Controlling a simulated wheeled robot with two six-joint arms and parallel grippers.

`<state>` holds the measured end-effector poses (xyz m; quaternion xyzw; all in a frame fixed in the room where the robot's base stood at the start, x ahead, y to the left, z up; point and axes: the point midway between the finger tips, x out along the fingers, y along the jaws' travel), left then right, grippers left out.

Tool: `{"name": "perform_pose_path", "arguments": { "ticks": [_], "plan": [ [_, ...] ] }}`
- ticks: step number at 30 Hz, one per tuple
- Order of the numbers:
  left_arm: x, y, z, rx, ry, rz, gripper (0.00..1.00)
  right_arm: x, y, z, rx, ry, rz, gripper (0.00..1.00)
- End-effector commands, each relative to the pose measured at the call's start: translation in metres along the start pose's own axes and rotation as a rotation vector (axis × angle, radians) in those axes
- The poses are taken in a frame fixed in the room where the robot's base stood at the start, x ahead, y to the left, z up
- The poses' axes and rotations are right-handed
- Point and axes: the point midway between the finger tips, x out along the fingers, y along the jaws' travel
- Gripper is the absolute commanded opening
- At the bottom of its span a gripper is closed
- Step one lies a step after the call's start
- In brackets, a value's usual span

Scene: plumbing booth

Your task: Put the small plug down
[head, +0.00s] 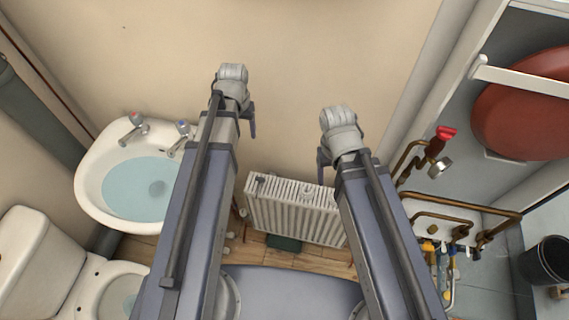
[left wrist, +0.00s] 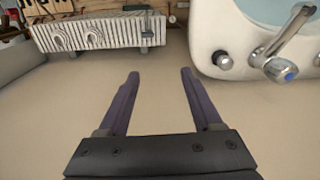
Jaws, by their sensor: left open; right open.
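A small dark round piece, which may be the small plug (left wrist: 222,60), sits at the rim of the white basin (left wrist: 208,28) in the left wrist view, beside the blue-topped tap (left wrist: 283,69). I cannot tell for sure that it is the plug. My left gripper (left wrist: 160,74) is open, with nothing between its fingers, in front of the beige wall and apart from the basin. It also shows in the head view (head: 234,112), right of the basin. My right gripper (head: 340,152) is open above the radiator; its fingers are mostly hidden and I see nothing held.
The white radiator (head: 296,210) stands low between my arms. The water-filled basin (head: 98,196) and toilet (head: 40,262) are at left. Copper pipes with a red valve (head: 440,140), a red tank (head: 525,105) and a black bucket (head: 546,264) are at right.

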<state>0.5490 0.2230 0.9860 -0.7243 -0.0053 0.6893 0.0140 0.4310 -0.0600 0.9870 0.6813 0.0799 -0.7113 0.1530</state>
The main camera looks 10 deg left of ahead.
Motion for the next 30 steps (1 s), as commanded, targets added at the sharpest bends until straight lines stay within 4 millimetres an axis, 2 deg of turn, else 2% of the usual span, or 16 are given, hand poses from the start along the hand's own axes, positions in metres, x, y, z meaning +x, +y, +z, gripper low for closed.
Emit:
{"name": "perform_pose_path", "arguments": {
  "ticks": [1, 3, 6, 10, 16, 30],
  "plan": [
    [-0.002, 0.036, 0.02, 0.061, -0.014, -0.007, 0.66, 0.0, 0.0, 0.0, 0.0, 0.0, 0.0, 0.72],
    [-0.004, 0.071, 0.04, 0.122, -0.033, -0.016, 0.66, 0.0, 0.0, 0.0, 0.0, 0.0, 0.0, 0.72],
    [-0.007, 0.111, 0.068, 0.199, -0.056, -0.034, 0.66, 0.0, 0.0, 0.0, 0.0, 0.0, 0.0, 0.72],
    [-0.009, 0.144, 0.097, 0.272, -0.075, -0.053, 0.66, 0.0, 0.0, 0.0, 0.0, 0.0, 0.0, 0.72],
    [-0.011, 0.164, 0.116, 0.321, -0.087, -0.068, 0.66, 0.0, 0.0, 0.0, 0.0, 0.0, 0.0, 0.72],
    [-0.011, 0.165, 0.116, 0.322, -0.088, -0.069, 0.66, 0.0, 0.0, 0.0, 0.0, 0.0, 0.0, 0.72]
  ]
}}
